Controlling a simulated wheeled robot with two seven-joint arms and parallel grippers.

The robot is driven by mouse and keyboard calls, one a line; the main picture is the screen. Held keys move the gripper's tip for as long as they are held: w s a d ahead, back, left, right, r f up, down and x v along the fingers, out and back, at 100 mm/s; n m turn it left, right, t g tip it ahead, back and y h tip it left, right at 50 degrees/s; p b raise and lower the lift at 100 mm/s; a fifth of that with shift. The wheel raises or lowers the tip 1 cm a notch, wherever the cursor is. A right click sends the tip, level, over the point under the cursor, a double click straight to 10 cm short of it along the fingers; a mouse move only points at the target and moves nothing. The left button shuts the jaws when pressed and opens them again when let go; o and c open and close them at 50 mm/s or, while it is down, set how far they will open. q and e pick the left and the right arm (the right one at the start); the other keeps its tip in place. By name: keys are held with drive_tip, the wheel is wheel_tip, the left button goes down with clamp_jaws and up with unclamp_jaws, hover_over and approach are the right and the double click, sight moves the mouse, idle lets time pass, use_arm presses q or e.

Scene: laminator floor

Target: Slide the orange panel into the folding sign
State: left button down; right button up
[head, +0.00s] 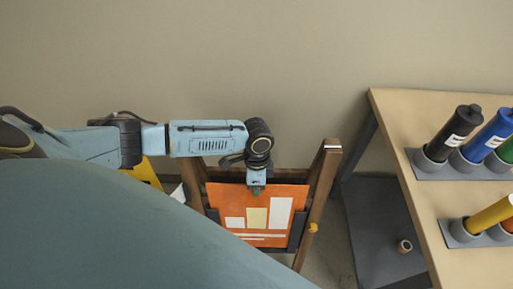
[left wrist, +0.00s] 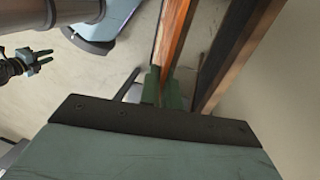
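The orange panel (head: 230,202), with white and cream blocks on it, stands upright between the wooden posts of the folding sign (head: 321,190). Dark side holders (head: 297,230) of the sign flank its lower part. My left gripper (head: 257,190) is at the panel's top edge. In the left wrist view its green fingers (left wrist: 163,90) are shut on the orange panel (left wrist: 172,40), seen edge-on beside the dark sign frame (left wrist: 225,55). How deep the panel sits is unclear. My right gripper (left wrist: 38,61) shows in the left wrist view, away from the sign, with its fingers apart and empty.
A wooden table (head: 395,110) on the right holds colored cylinders in grey holders (head: 460,168). A small roll (head: 404,246) lies on the grey shelf (head: 375,215) below. A yellow object (head: 146,172) stands left of the sign. A wall (head: 250,60) is behind.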

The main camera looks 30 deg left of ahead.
use_arm(q)
drive_tip(key=shift+s+d+f+b, duration=0.15)
drive_tip(key=shift+f+b, duration=0.35)
drive_tip(key=shift+f, duration=0.65)
drive_tip(key=c, duration=1.5)
unclamp_jaws()
drive_tip(key=shift+c, duration=0.2)
